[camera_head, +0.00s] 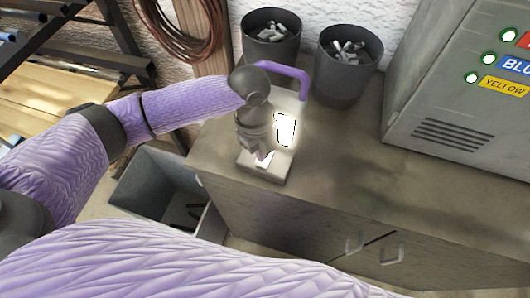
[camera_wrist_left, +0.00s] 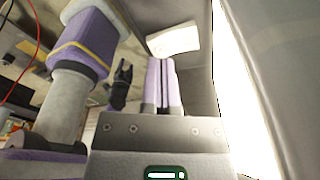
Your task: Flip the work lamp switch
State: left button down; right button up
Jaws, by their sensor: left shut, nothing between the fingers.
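The work lamp has a purple bent arm (camera_head: 291,72) and a pale square base (camera_head: 271,174) on the bench in the head view. A bright white panel (camera_head: 285,130) glows under the arm. A white switch plate shows at the base, partly hidden by my left gripper (camera_head: 263,157). That gripper points down at the base, its tips close to the plate; I cannot tell if they touch. In the left wrist view its two purple fingers (camera_wrist_left: 164,62) are together and empty, below a pale plate (camera_wrist_left: 174,40). My right gripper does not show clearly.
Two dark bins (camera_head: 271,47) (camera_head: 345,72) of scrap stand behind the lamp. A grey cabinet (camera_head: 455,130) with colour labels is at the right. The bench top (camera_head: 390,175) right of the lamp is clear.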

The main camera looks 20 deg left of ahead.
pick_arm(q)
jog(key=shift+f+b, duration=0.35)
jog(key=shift+f, duration=0.35)
dwell(0.3)
notch_tip(320, 180, up, 7)
jog(key=p, duration=0.8)
jog(key=shift+r, duration=0.15)
